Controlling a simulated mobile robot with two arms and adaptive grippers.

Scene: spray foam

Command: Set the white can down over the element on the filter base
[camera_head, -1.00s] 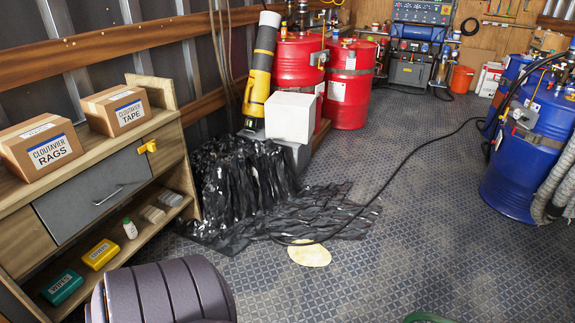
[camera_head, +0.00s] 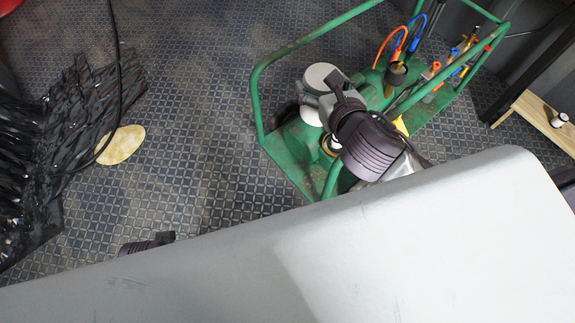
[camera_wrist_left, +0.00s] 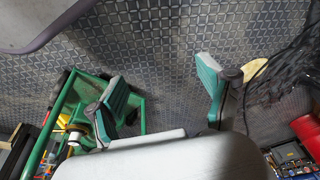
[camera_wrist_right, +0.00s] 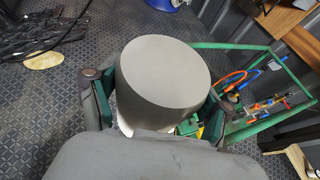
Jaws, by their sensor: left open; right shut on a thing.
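The white can (camera_head: 321,78) is held upright, or nearly so, above the green cart in the head view. My right gripper (camera_head: 345,90) is shut on its side. In the right wrist view the can (camera_wrist_right: 165,70) sits between both fingers, its flat round end in shade. A small round fitting with a pale ring (camera_head: 331,145) shows on the cart just below the can and may be the filter base; I cannot make out the element. My left gripper (camera_wrist_left: 165,88) is open and empty. In the head view only a dark part of it (camera_head: 148,244) shows past my grey body.
The green cart (camera_head: 290,157) has a tubular frame around it and carries orange and blue hoses (camera_head: 397,45). A wooden shelf (camera_head: 540,122) stands to its right. Black sheeting (camera_head: 85,110), a cable and a pale floor patch (camera_head: 121,145) lie left. Floor between is clear.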

